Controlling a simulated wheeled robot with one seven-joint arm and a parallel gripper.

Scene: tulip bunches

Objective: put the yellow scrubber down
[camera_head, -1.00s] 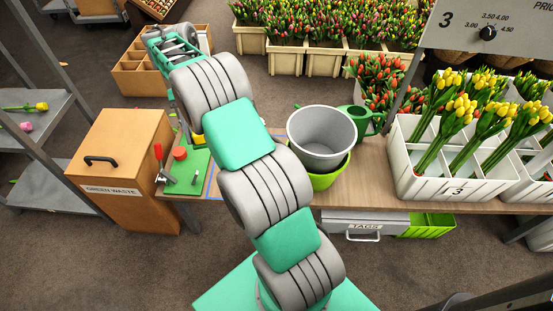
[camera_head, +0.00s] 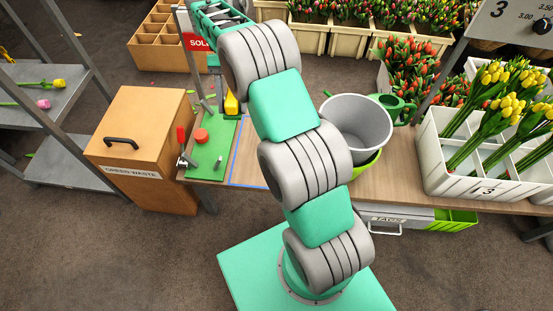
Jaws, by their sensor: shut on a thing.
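My arm reaches from the front right up to the top edge, then its end hangs down behind the thick links. My gripper (camera_head: 222,94) is small and partly covered by my arm, above the back of the green board (camera_head: 212,152). It is shut. The yellow scrubber (camera_head: 231,104) shows as a small yellow shape by the fingertips, just left of my arm. The fingers' contact with it is hard to make out, and I cannot tell whether it touches the board or worktable.
The worktable (camera_head: 262,175) has a blue tape line right of the board. The green-waste bin (camera_head: 150,135) is left. A grey bucket (camera_head: 355,125) and tulip crate (camera_head: 470,180) stand right.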

